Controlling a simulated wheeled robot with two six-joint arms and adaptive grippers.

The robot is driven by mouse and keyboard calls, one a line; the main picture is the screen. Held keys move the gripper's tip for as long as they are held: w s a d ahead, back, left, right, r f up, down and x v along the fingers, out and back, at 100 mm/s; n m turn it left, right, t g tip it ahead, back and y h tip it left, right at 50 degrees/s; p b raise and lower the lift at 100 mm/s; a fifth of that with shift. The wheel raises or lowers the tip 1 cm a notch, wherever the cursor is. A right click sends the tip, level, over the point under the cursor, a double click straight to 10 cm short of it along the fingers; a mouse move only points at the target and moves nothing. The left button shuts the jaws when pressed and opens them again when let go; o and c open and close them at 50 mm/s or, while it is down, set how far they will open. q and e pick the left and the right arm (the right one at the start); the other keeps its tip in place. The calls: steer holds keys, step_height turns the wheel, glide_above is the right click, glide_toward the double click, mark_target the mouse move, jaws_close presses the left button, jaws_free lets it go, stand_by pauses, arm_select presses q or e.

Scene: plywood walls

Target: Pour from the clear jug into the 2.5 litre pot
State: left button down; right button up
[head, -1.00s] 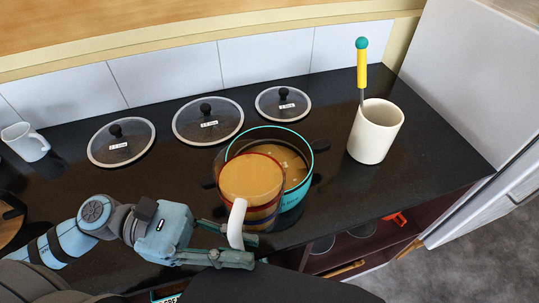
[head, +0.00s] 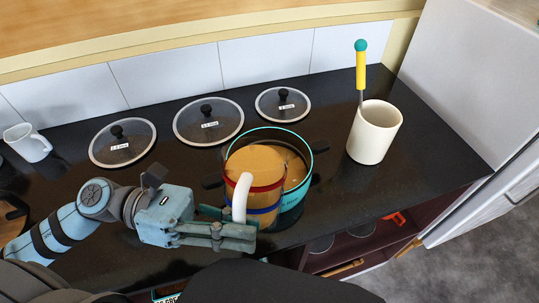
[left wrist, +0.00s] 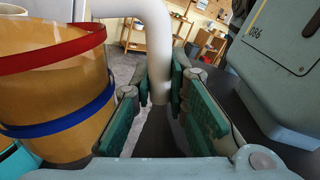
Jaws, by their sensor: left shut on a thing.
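The clear jug (head: 258,178) has a red rim band, a blue band and a white handle, and holds brown liquid near its top. It overlaps the near left part of the turquoise-rimmed pot (head: 310,172), partly hiding it. Brown liquid shows inside the pot; its size label cannot be read. My left gripper (head: 238,230) is shut on the jug's handle. In the left wrist view, the handle (left wrist: 159,60) runs down between the fingers (left wrist: 160,100), with the jug (left wrist: 60,95) at left. I see no stream of liquid. My right gripper is not in view.
Three glass lids (head: 122,143), (head: 208,122), (head: 283,104) lie along the back of the black counter (head: 400,190). A cream holder (head: 374,133) with a yellow-handled tool (head: 361,68) stands right of the pot. A white mug (head: 28,143) stands at far left.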

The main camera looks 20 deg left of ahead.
mark_target(247, 182)
arm_select(q)
steer(key=shift+w+r+n+p, duration=0.35)
steer(key=shift+w+r+n, duration=0.3)
steer(key=shift+r+n, duration=0.15)
stand_by(0.5)
steer(key=shift+w+a+r+n+p, duration=0.1)
steer(key=shift+w+r+n+p, duration=0.65)
steer(key=shift+w+n, duration=0.15)
stand_by(0.5)
steer(key=shift+w+f+n, duration=0.35)
steer(key=shift+w+n, duration=0.2)
steer(key=shift+n, duration=0.35)
stand_by(0.9)
steer(key=shift+w+r+n+p, duration=0.5)
steer(key=shift+w+n+p, duration=0.25)
steer(key=shift+n+p, duration=0.65)
stand_by(2.1)
